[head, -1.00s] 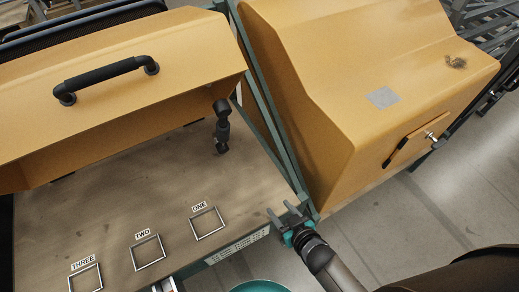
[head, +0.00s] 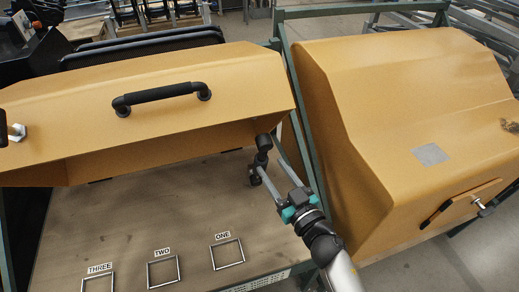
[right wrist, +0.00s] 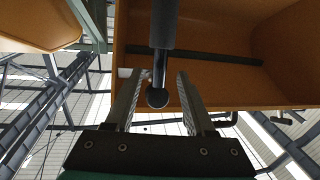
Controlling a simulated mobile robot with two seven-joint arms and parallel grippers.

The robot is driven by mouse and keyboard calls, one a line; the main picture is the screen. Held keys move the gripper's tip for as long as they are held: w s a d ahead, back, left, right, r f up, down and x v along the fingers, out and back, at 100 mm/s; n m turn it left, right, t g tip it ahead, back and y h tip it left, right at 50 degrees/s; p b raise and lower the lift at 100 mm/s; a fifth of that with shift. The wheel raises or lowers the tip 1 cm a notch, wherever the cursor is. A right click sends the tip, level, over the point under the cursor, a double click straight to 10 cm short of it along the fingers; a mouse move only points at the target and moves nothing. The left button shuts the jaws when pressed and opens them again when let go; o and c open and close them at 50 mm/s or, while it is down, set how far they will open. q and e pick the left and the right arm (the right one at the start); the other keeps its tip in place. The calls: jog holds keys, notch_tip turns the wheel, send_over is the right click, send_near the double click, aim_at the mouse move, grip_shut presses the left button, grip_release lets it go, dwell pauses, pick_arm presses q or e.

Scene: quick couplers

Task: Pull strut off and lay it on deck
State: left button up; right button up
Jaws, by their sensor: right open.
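The strut (head: 263,146) is a short dark piece standing near the back right of the wooden deck (head: 130,215), under the edge of the raised orange hood (head: 150,125). My right gripper (head: 270,166) is open, with its fingertips at the strut's lower part. In the right wrist view the strut (right wrist: 163,30) comes down from the top, ending in a dark ball between the two open fingers of my right gripper (right wrist: 156,90). Gaps show on both sides of it. In the head view the fingers partly cover its lower end. My left gripper is not in view.
Three square metal frames labelled ONE (head: 228,254), TWO (head: 163,271) and THREE (head: 98,284) lie along the deck's front. The deck's middle is clear. A second orange housing (head: 420,130) stands close on the right, beyond a green post. The hood has a black handle (head: 160,95).

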aim_at(258, 146)
jog(key=b+x, duration=0.2)
jog(key=x, duration=0.7)
grip_shut()
dwell(0.4)
dwell(0.9)
dwell(0.3)
dwell(1.4)
